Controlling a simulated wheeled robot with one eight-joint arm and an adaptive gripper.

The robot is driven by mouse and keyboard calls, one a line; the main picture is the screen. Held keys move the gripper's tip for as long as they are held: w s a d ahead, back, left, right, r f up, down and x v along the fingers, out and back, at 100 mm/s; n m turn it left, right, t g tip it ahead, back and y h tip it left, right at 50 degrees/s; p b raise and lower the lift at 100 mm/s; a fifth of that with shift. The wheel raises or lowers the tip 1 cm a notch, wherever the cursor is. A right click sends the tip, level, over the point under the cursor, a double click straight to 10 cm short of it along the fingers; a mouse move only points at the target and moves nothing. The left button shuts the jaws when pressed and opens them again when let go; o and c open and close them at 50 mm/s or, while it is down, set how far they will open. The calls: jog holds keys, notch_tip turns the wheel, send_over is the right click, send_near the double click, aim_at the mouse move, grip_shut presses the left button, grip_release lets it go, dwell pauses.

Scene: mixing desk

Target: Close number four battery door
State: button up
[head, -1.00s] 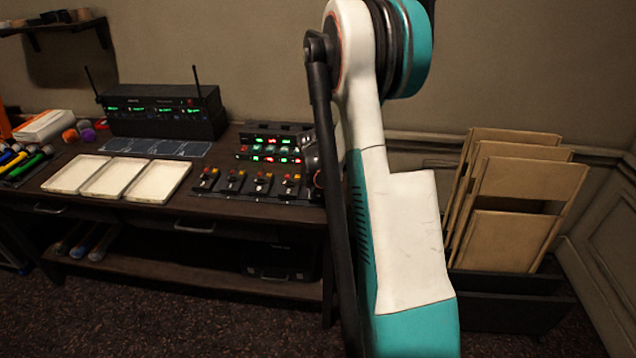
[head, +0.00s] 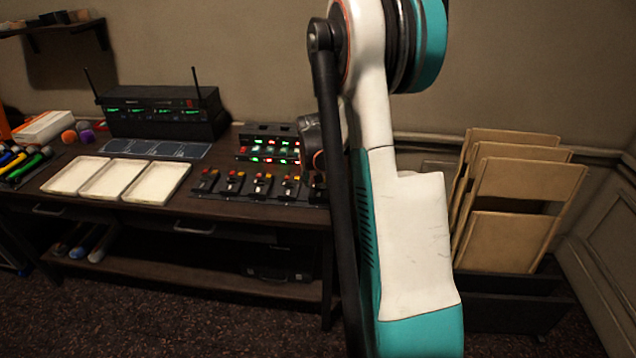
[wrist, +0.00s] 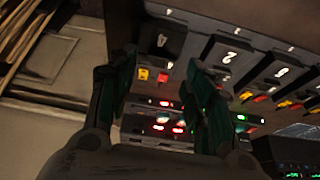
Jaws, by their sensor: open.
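In the wrist view the dark number four battery unit (wrist: 170,30) shows a white 4 on its panel and yellow and red parts at its end. Whether its door is open or shut I cannot tell. My gripper (wrist: 160,66) is open and empty. Its two dark green fingers appear on either side of the number four unit's lit end, with no clear contact. In the head view the row of battery units (head: 262,185) lies along the desk's front right. My arm hides the gripper and part of the row's right end there.
A rack with red and green lights (head: 270,145) stands behind the row. A black receiver with two antennas (head: 160,112) and white trays (head: 112,180) are at left on the desk (head: 130,209). Wooden panels (head: 520,190) stand on the right.

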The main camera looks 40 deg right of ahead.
jog(key=v, duration=0.8)
jog(key=shift+r, duration=0.1)
